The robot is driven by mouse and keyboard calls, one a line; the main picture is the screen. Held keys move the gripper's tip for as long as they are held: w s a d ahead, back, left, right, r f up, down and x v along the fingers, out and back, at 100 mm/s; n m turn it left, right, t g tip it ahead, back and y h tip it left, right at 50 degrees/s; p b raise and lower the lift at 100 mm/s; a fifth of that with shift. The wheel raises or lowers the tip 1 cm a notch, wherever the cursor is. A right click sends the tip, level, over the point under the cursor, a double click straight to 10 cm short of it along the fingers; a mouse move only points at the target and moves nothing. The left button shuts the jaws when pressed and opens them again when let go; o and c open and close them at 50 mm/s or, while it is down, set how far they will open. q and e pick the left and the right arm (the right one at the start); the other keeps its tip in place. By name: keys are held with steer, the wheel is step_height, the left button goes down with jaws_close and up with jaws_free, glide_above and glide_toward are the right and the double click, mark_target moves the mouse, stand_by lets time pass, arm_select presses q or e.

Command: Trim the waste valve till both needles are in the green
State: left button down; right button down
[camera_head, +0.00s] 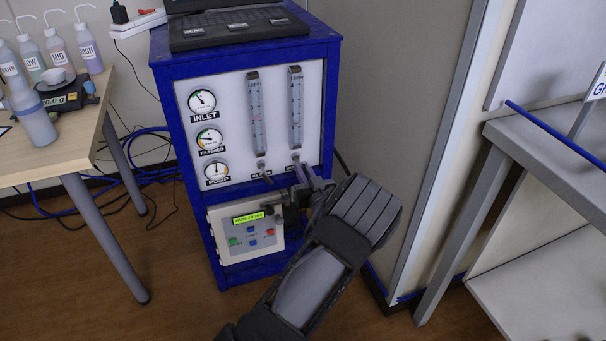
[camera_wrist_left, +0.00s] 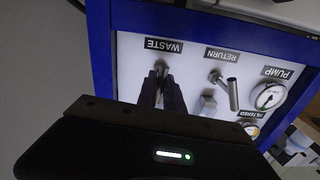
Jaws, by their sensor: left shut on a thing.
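The analyser's white panel carries three dials: the inlet gauge (camera_head: 202,101), the filtered gauge (camera_head: 210,139) and the pump gauge (camera_head: 216,171). Coloured arcs show on them, but the needles are too small to read surely against the green. The waste valve (camera_head: 295,157) is at the foot of the right flow tube (camera_head: 296,105); it also shows under its label in the wrist view (camera_wrist_left: 161,66). My left gripper (camera_head: 301,175) is shut on the waste valve's handle, which its fingers (camera_wrist_left: 163,92) mostly hide. My right gripper is out of view.
The return valve (camera_wrist_left: 228,92), with its metal lever, is close beside the fingers. A control box (camera_head: 245,230) with a lit display sits below the panel. A laptop (camera_head: 235,27) rests on top. A bottle table (camera_head: 60,155) stands left, a grey bench (camera_head: 560,135) right.

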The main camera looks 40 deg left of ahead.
arm_select(q)
steer(key=c, duration=1.5)
jaws_free()
steer(key=p+v, duration=0.1)
steer(key=v, duration=0.7)
steer(key=shift+w, duration=0.1)
